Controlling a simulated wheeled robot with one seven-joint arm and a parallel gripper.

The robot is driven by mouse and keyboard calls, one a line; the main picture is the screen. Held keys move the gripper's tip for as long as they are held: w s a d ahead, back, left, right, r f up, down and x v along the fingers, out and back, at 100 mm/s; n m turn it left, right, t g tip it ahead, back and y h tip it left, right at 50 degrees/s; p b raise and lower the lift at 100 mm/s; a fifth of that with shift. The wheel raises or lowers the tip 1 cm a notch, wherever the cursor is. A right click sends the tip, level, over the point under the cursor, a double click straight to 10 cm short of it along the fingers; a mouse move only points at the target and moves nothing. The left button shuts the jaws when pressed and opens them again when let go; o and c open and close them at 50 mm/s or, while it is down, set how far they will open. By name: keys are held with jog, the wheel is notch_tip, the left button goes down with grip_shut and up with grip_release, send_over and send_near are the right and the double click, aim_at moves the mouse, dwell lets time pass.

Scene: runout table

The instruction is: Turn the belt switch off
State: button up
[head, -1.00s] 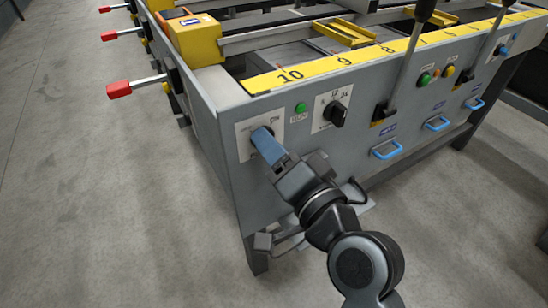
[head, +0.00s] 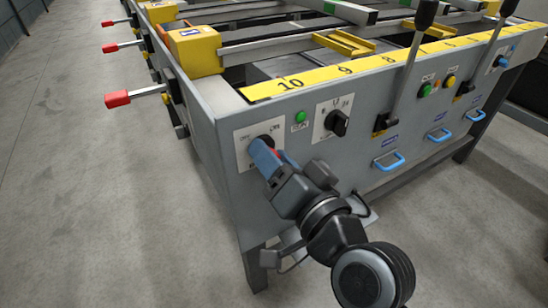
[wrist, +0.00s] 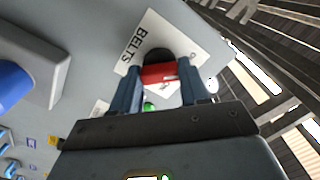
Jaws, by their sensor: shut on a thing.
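The belt switch is a rotary knob with a red handle (wrist: 160,73) on a dark round base, on a white plate (wrist: 150,22) lettered BELTS. The plate (head: 243,149) is on the left end of the table's front panel in the head view. My gripper (wrist: 160,84) has its two blue fingers on either side of the red handle and is shut on it. In the head view my gripper (head: 266,156) covers most of the knob, and a bit of red shows beside the fingers. The knob's exact pointing is hidden there.
A green lamp (head: 301,117) and a black selector knob (head: 337,123) are just right of the switch. Two black-handled levers and blue pull handles (head: 388,161) are further right. Red-tipped rods (head: 118,98) stick out on the left over open floor.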

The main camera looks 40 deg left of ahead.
jog(key=o, duration=1.1)
jog(key=shift+c, duration=0.2)
jog(key=p+v, duration=0.1)
jog(key=v, duration=0.6)
jog(key=shift+s+d, duration=0.15)
jog(key=shift+d, duration=0.2)
